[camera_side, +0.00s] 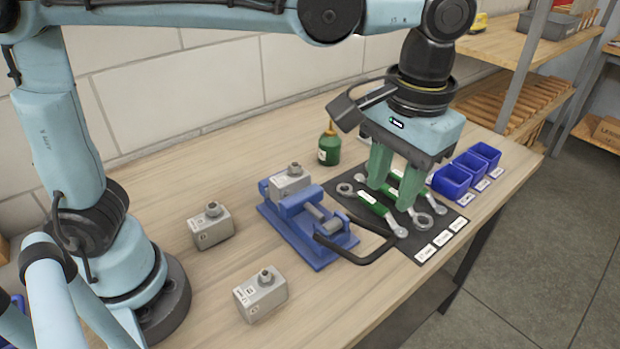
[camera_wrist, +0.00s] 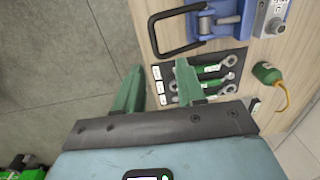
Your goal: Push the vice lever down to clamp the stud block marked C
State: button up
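The blue vice (camera_side: 318,250) stands on the bench and also shows at the top of the wrist view (camera_wrist: 228,20). Its black U-shaped lever (camera_side: 352,259) sticks out toward the mat and looks low, but its exact angle is unclear; it also shows in the wrist view (camera_wrist: 153,38). A grey stud block (camera_side: 289,181) sits in the vice. Two more stud blocks, one left of the vice (camera_side: 210,228) and one nearer the camera (camera_side: 261,294), are loose; I cannot read the letters surely. My gripper (camera_side: 391,197) has green fingers apart and empty, above the spanners, right of the lever.
Green-handled spanners (camera_side: 375,204) lie on a black mat (camera_side: 426,232) with white labels, below my gripper. A green bottle (camera_side: 329,148) stands behind the vice. Blue bins (camera_side: 452,181) line the right bench edge. The front of the bench is clear around the loose blocks.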

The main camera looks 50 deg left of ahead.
notch_tip(320, 180, up, 5)
send_over(382, 249)
jog(key=shift+a+f, duration=0.1)
jog(key=shift+f, duration=0.05)
jog(key=shift+c, duration=0.3)
jog(key=shift+m, duration=0.4)
jog(key=c, duration=0.5)
jog(key=shift+m, duration=0.7)
grip_shut()
jog(key=f+m, duration=0.7)
jog(key=m, duration=0.1)
jog(key=f+m, duration=0.7)
jog(key=shift+d+f+m, duration=0.2)
jog(key=shift+f+m, duration=0.05)
jog(key=shift+m, duration=0.15)
